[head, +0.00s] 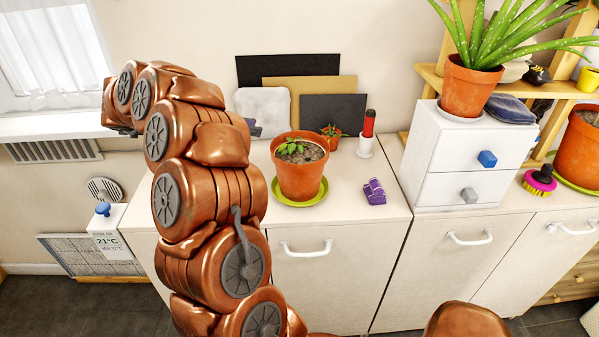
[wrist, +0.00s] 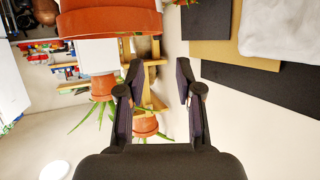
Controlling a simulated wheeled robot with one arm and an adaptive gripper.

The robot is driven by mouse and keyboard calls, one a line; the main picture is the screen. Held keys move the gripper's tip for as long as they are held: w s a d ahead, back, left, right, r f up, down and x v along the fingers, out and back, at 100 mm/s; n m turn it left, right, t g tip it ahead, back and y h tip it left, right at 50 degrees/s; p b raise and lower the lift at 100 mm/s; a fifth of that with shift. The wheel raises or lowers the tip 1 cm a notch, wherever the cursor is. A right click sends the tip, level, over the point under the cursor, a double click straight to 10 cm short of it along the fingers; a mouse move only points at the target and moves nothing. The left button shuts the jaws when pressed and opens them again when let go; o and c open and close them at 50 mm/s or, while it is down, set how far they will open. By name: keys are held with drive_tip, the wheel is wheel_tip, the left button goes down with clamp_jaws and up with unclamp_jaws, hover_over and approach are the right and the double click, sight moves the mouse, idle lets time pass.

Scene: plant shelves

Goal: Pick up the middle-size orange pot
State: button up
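Several orange pots of different sizes stand here. One pot with a small leafy plant (head: 298,178) stands upright on a lime-green saucer (head: 313,194) on the cabinet top. A tiny pot (head: 331,143) is just behind it. A pot with a spiky aloe (head: 468,90) stands on a white drawer box (head: 428,150), and a larger pot (head: 577,150) is at the right edge. My gripper (wrist: 158,66) is open and empty, mostly hidden behind my arm in the head view. In the upturned wrist view, a near orange pot (wrist: 110,22) is beside the fingers, apart from them.
Black, tan and grey boards (head: 333,115) lean on the wall behind. A pink brush (head: 540,181) lies farther right.

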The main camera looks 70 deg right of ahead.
sight(289, 134)
drive_tip(key=shift+a+f+p+x, duration=0.15)
drive_tip(key=shift+p+x, duration=0.7)
drive_tip(key=shift+x, duration=2.2)
drive_tip(key=shift+a+f+p+x, duration=0.15)
drive_tip(key=shift+p+x, duration=0.7)
drive_tip(key=shift+x, duration=2.25)
drive_tip(key=shift+d, duration=0.1)
drive_tip(key=shift+c, duration=0.2)
drive_tip(key=shift+r, duration=0.1)
clamp_jaws()
